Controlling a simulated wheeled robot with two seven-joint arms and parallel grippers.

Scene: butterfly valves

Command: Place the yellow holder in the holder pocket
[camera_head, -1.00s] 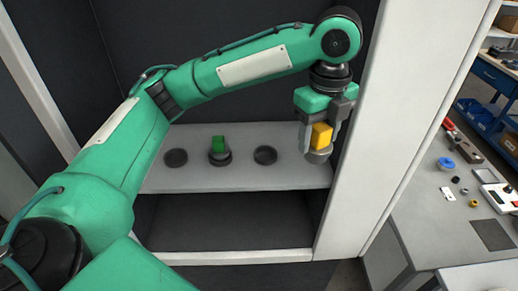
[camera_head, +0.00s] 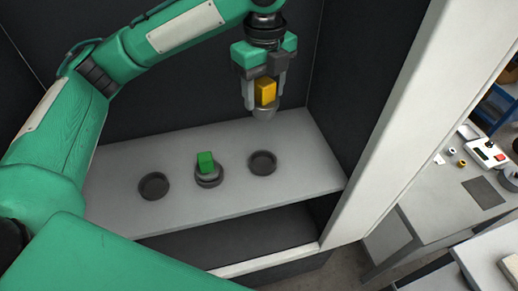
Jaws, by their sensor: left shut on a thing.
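The yellow holder (camera_head: 265,91) has a yellow block on top and a grey rounded base. My left gripper (camera_head: 264,96) is shut on it and holds it upright in the air, above the back of the shelf. A grey shelf (camera_head: 215,130) inside the cabinet bears a row of round dark pockets. The left pocket (camera_head: 154,185) and the right pocket (camera_head: 262,163) are empty. A green holder (camera_head: 206,164) stands in the middle pocket. The held holder appears above and behind the right pocket, apart from it. My right gripper is not in view.
The cabinet's white front post (camera_head: 400,120) stands right of the shelf, with a dark side wall inside it. A lower dark compartment (camera_head: 240,235) opens below the shelf. A grey workbench (camera_head: 450,205) with small parts lies outside at the right.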

